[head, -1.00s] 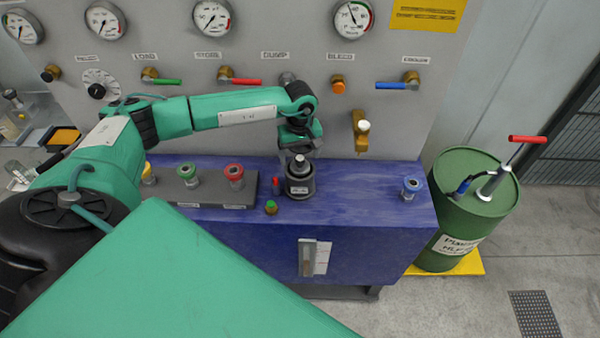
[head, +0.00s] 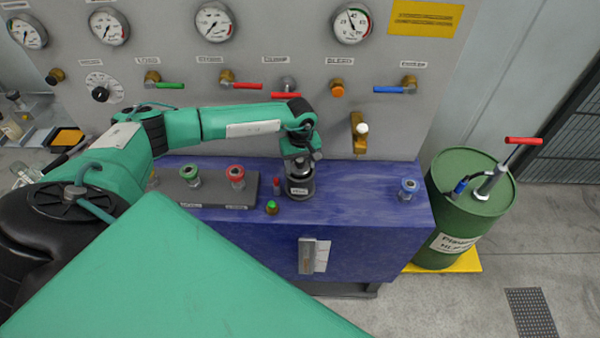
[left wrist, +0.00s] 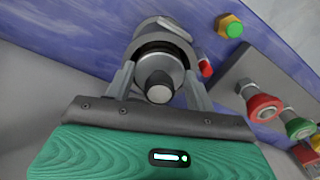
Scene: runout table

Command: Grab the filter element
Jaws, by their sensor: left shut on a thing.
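The filter element (left wrist: 160,86), a grey cylinder with a rounded knob on its end, sits between the two fingers of my left gripper (left wrist: 158,78) in the left wrist view. The gripper is shut on it. In the head view my left gripper (head: 300,158) reaches down over the top of a dark round pot (head: 300,188) with a white label, standing on the blue bench. The element's lower part is hidden inside or behind the pot's rim. My right gripper is not in view.
A dark rack (head: 215,197) with green and red ringed fittings stands left of the pot. A green button (head: 271,207) and a small red piece are close by. A blue fitting (head: 408,188) stands at the bench's right. The gauge panel (head: 270,55) rises behind; a green drum (head: 466,215) stands right.

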